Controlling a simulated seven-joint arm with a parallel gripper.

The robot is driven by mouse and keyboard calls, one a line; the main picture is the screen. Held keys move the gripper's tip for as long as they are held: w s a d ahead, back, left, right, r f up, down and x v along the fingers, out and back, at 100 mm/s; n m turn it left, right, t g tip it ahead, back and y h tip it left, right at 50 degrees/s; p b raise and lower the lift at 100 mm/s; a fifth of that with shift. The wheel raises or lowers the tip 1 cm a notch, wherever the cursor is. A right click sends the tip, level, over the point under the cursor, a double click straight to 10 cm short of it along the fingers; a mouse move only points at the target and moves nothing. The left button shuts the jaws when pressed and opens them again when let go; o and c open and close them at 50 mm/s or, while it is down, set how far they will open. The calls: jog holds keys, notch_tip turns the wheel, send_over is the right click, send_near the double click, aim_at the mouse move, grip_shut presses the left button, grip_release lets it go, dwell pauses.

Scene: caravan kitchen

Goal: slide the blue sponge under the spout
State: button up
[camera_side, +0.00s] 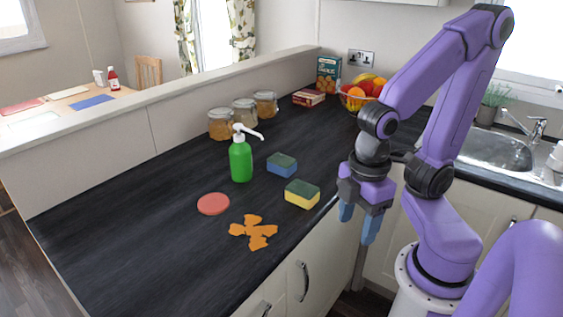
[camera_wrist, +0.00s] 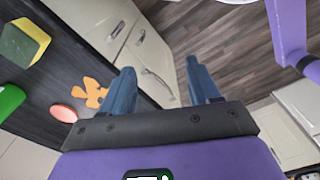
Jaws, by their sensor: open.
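The green pump bottle (camera_side: 241,161) stands upright to the left of the blue sponge. Its white spout (camera_side: 249,131) points right, toward the blue sponge's side; the sponge lies lower and apart from it. My gripper (camera_side: 359,227) is open and empty, pointing down off the worktop's front edge, right of both sponges. In the wrist view the yellow sponge (camera_wrist: 23,42) and part of the green bottle (camera_wrist: 8,101) show; I cannot see the blue sponge there.
A coral disc (camera_side: 213,204) and an orange flower-shaped mat (camera_side: 253,232) lie on the worktop (camera_side: 140,235) in front of the bottle. Several jars (camera_side: 244,112), boxes (camera_side: 328,74) and a fruit bowl (camera_side: 352,99) stand at the back. The left front worktop is clear.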

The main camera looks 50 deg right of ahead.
jog(key=o, duration=0.5)
jog(key=shift+r, duration=0.25)
jog(key=shift+o, duration=0.4)
notch_tip(320, 180, up, 10)
jog(key=shift+w+a+r, duration=0.15)
jog(key=shift+w, duration=0.1)
jog(key=w+d+r+n, duration=0.1)
jog(key=w+d+n, duration=0.15)
jog(key=w, duration=1.05)
jog(key=w+d+r+n, duration=0.1)
jog(key=w+d+r, duration=0.15)
jog(key=w, duration=1.05)
jog(key=w+d+f+n, duration=0.15)
jog(key=w+d, duration=0.35)
jog(key=d, duration=0.5)
jog(key=w+d+f+n, duration=0.1)
jog(key=w+d+f, duration=0.3)
jog(key=d, duration=0.7)
jog(key=f, duration=0.3)
jog(key=shift+w+a+f, duration=0.25)
jog(key=shift+a, duration=0.05)
